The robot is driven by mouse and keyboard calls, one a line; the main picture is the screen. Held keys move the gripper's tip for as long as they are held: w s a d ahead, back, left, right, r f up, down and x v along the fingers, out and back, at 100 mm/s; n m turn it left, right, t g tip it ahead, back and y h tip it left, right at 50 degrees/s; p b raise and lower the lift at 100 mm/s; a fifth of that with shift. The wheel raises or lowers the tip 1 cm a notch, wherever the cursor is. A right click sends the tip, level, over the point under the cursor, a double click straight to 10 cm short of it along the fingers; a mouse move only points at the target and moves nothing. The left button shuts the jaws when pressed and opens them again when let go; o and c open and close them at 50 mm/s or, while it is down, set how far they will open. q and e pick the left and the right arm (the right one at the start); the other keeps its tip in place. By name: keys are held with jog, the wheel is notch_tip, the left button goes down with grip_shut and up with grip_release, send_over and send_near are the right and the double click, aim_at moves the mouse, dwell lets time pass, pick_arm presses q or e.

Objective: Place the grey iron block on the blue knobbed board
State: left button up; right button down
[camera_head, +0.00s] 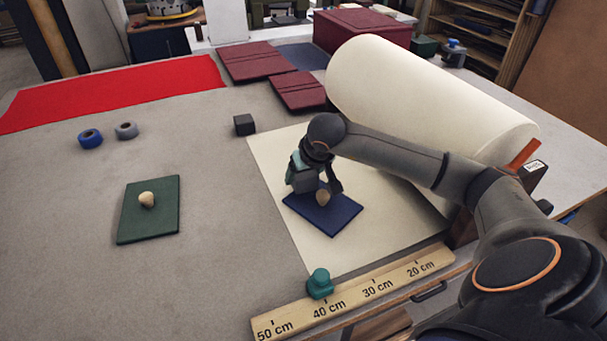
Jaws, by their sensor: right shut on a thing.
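The blue knobbed board (335,220) lies on the cream sheet in the middle of the head view, with a pale wooden knob (323,198) standing on it. My right gripper (313,182) points down over the board's back left part. It is shut on a grey block (303,182), which hangs beside the knob, on its left. I cannot tell whether the block's underside touches the board. The gripper's fingers hide part of the block. My left gripper is not in view.
A dark block (244,124) stands on the table behind. A green knobbed board (165,215) lies at left, with blue tape (90,138) and grey tape (126,131) farther back. A large cream roll (420,95), a ruler (365,290) and a teal knobbed piece (319,284) lie right and in front.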

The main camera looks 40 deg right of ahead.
jog(key=shift+w, duration=0.1)
jog(key=shift+f+b, duration=0.45)
jog(key=shift+b, duration=0.1)
jog(key=shift+f, duration=0.1)
grip_release()
jog(key=shift+f, duration=0.15)
jog(key=shift+r+p, duration=0.3)
jog(key=shift+r, duration=0.1)
jog(key=v, duration=1.2)
jog(key=shift+r, duration=0.25)
